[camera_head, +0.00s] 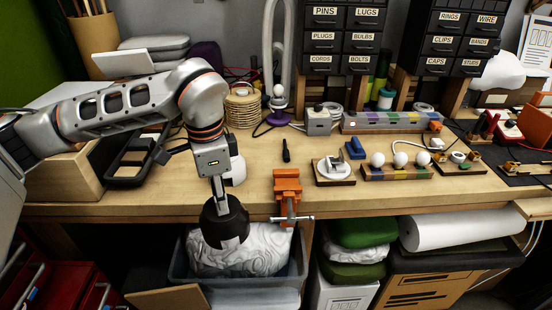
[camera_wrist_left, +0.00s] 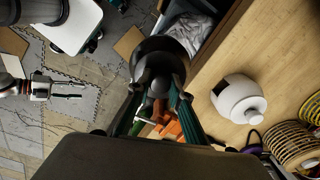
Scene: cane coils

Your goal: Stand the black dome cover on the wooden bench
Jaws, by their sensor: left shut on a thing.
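The black dome cover (camera_head: 225,228) hangs in my left gripper (camera_head: 219,190), which is shut on its top. It is in front of the wooden bench's (camera_head: 105,209) front edge, above a bin, not resting on the bench. In the left wrist view the black dome cover (camera_wrist_left: 158,47) shows just beyond the fingers of my left gripper (camera_wrist_left: 160,92). The bench top (camera_wrist_left: 275,55) lies to its right there. My right gripper (camera_wrist_left: 65,90) shows small at the left of the wrist view, its fingers apart and empty. It is not in the head view.
An orange vise (camera_head: 287,184) is clamped at the bench edge, right of the cover. A white rounded object (camera_wrist_left: 240,98) stands on the bench behind my left gripper. Lamp parts (camera_head: 397,161) and a cane coil stack (camera_head: 242,108) stand farther back. Bench top between them is partly clear.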

